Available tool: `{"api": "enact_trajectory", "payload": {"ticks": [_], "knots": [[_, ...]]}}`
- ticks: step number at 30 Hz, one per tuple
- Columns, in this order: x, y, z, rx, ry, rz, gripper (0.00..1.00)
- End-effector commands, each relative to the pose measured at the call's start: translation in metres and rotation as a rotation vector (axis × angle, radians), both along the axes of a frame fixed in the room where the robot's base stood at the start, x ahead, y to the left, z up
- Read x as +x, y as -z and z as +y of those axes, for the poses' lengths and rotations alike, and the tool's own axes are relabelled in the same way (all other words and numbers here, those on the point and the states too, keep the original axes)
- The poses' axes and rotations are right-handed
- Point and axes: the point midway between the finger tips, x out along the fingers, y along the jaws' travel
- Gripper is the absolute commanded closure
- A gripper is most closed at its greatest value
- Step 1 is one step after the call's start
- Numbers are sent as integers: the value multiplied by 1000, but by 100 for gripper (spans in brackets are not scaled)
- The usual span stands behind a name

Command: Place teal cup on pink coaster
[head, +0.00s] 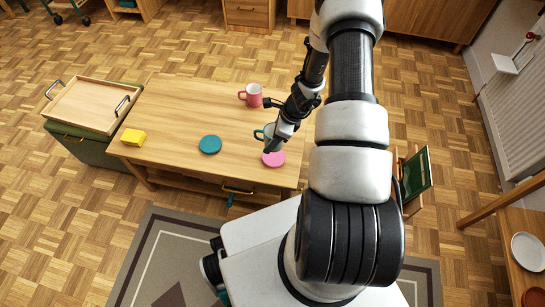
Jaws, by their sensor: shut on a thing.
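The teal cup (267,131) is at the right part of the table, its handle facing left. My gripper (273,143) is shut on the cup and hides much of it. The pink coaster (273,160) lies flat near the table's front right edge. In the picture the cup appears just beyond the coaster. I cannot tell how high the cup is, or whether it touches the coaster.
A pink-red mug (251,95) stands behind the cup. A wooden tray (79,125) rests on a green cabinet. The middle of the wooden table (180,112) is clear.

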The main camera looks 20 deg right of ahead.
Motion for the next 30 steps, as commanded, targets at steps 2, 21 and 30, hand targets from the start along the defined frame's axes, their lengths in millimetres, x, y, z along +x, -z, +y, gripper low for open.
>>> {"api": "enact_trajectory", "payload": {"ticks": [2, 21, 30], "knots": [[0, 20, 0, 2, 1, 1, 74], [1, 74, 1, 0, -7, -2, 74], [0, 77, 1, 0, -6, -2, 37]]}}
